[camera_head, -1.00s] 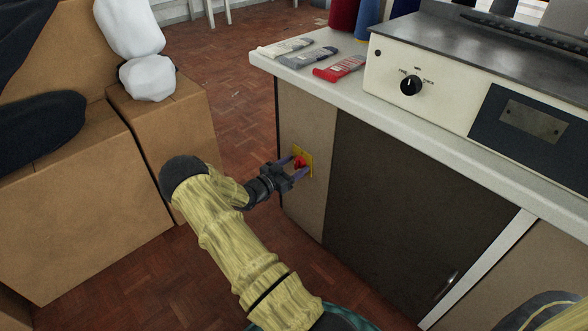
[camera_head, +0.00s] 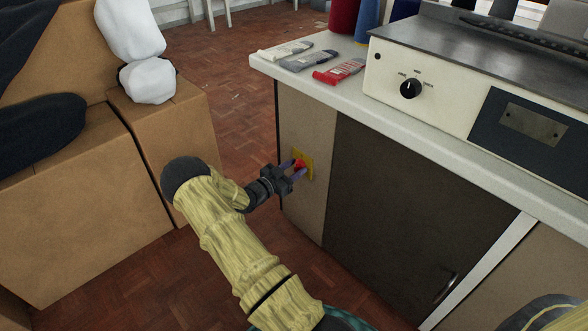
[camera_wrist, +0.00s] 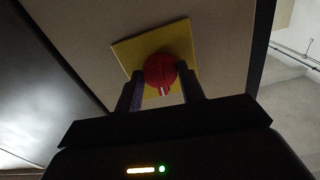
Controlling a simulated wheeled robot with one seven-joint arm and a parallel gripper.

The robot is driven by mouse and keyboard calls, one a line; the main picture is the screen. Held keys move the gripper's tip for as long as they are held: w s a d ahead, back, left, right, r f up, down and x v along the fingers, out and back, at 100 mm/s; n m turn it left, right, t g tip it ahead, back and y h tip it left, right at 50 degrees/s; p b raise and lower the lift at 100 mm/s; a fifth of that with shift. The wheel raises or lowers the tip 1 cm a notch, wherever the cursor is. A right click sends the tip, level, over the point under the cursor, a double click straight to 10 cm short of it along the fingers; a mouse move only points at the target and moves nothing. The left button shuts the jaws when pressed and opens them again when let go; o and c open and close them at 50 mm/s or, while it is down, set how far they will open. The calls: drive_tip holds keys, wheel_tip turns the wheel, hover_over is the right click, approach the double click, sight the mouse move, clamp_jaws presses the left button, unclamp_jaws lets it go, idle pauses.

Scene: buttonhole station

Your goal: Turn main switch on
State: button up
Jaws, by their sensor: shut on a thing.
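The main switch is a red rotary knob (camera_head: 299,164) on a yellow plate (camera_head: 308,170), set on the side panel of the workstation. In the wrist view the red knob (camera_wrist: 160,71) sits between my two fingers, in front of the tilted yellow plate (camera_wrist: 180,40). My gripper (camera_head: 294,168) reaches the knob from the left and is shut on it; its fingers also show in the wrist view (camera_wrist: 162,86). The fingers cover part of the knob in the head view. The knob's markings are too small to read.
The white worktop (camera_head: 400,125) overhangs the panel above my gripper. A cream machine with a black dial (camera_head: 410,88) stands on it, beside several small packets (camera_head: 339,71). Cardboard boxes (camera_head: 85,215) stand at the left. The parquet floor (camera_head: 240,110) between is open.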

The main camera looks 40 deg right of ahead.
drive_tip(key=m, duration=0.4)
drive_tip(key=shift+m, duration=0.3)
drive_tip(key=m, duration=0.3)
drive_tip(key=shift+f+m+b, duration=0.1)
drive_tip(key=shift+m+b, duration=0.2)
drive_tip(key=m+b, duration=0.1)
drive_tip(key=m, duration=0.3)
drive_tip(key=shift+m, duration=0.3)
drive_tip(key=m+b, duration=0.1)
drive_tip(key=m, duration=0.3)
drive_tip(key=shift+a, duration=0.1)
drive_tip(key=o, duration=1)
